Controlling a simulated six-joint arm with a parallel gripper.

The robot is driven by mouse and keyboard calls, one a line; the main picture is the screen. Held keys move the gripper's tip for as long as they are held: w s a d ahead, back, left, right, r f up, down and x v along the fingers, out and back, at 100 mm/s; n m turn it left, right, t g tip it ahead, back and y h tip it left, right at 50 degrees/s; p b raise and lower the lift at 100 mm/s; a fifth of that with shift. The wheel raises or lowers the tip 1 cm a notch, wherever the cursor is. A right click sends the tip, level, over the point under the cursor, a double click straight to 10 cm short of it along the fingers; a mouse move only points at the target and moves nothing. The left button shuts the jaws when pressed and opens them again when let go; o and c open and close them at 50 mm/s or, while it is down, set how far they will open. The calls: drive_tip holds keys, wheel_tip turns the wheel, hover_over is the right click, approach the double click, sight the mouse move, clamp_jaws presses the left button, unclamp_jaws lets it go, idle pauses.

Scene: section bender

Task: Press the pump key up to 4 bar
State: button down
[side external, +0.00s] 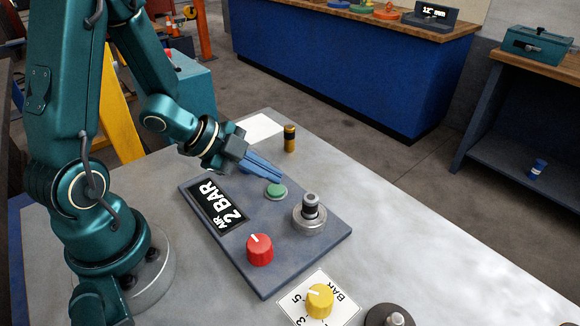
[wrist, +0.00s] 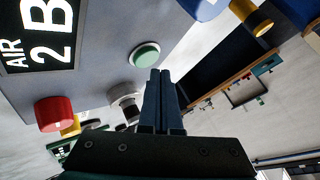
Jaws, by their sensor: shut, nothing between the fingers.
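The grey panel (side external: 225,237) carries an air display (side external: 220,205) that reads "AIR 2 BAR"; the display also shows in the wrist view (wrist: 38,38). A round green key (side external: 276,191) sits to the right of the display; the wrist view shows it too (wrist: 145,54). No label shows which key is the pump key. My gripper (side external: 279,176) is shut and empty, its blue fingers above the panel near the green key. In the wrist view the fingertips (wrist: 160,72) appear just beside the green key. Whether they touch anything is unclear.
A red knob (side external: 260,250) and a grey post (side external: 310,208) stand on the panel. A yellow knob (side external: 320,300) sits on a plate marked BAR. A black-and-gold cylinder (side external: 290,138) stands behind the panel. A blue rounded thing (wrist: 205,8) shows at the wrist view's top edge.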

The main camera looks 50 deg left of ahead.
sight(270, 189)
drive_tip(key=shift+f, duration=0.15)
drive_tip(key=shift+f, duration=0.25)
drive_tip(key=shift+f, duration=0.45)
idle(0.8)
drive_tip(key=shift+r, duration=0.9)
drive_tip(key=shift+r, duration=2.5)
